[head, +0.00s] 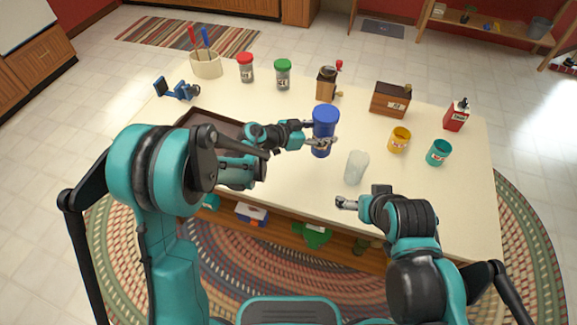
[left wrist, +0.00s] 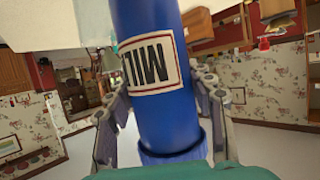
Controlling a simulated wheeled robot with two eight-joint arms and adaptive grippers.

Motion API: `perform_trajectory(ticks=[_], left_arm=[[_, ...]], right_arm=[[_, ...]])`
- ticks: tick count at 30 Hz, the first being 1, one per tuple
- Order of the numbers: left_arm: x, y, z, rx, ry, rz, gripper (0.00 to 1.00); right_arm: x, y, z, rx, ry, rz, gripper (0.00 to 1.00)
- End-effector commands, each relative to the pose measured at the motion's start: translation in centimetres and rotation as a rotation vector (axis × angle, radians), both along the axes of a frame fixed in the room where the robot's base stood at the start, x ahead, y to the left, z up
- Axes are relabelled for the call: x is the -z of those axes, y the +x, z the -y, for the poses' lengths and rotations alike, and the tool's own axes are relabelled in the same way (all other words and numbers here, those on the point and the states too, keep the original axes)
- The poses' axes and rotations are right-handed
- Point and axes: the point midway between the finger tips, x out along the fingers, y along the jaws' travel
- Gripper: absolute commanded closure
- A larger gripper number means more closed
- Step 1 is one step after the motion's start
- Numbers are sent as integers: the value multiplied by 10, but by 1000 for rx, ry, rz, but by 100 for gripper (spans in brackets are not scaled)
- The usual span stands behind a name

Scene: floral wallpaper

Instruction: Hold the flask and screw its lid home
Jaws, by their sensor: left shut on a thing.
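The blue flask (head: 323,141) is upright near the middle of the table, with a wide blue top that looks like its lid (head: 325,114). My left gripper (head: 321,144) is shut around the flask's body from the left. In the left wrist view the flask (left wrist: 155,65) fills the middle, its white label upside down, with a blue collar at the lower edge. How tightly the lid sits I cannot tell. My right gripper (head: 346,203) is low at the table's front edge, apart from the flask; its finger opening is too small to read.
A translucent cup (head: 356,167) stands between the flask and my right gripper. A yellow mug (head: 399,140) and a teal mug (head: 439,152) are to the right. A brown tray (head: 190,118) is left. Jars, a grinder (head: 327,83) and a wooden box (head: 390,99) line the back.

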Motion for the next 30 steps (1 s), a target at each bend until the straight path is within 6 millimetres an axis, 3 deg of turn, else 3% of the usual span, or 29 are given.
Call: perform_trajectory(ticks=[5,15,20,30], left_arm=[[3,-1,13,34,-4,2,100],[6,0,9,31,-4,2,100],[22,6,-16,27,-3,1,100],[65,21,-85,27,-3,2,100]], right_arm=[[1,0,0,0,0,0,10],[2,0,0,0,0,0,10],[13,0,0,0,0,0,10],[38,0,0,0,0,0,10]])
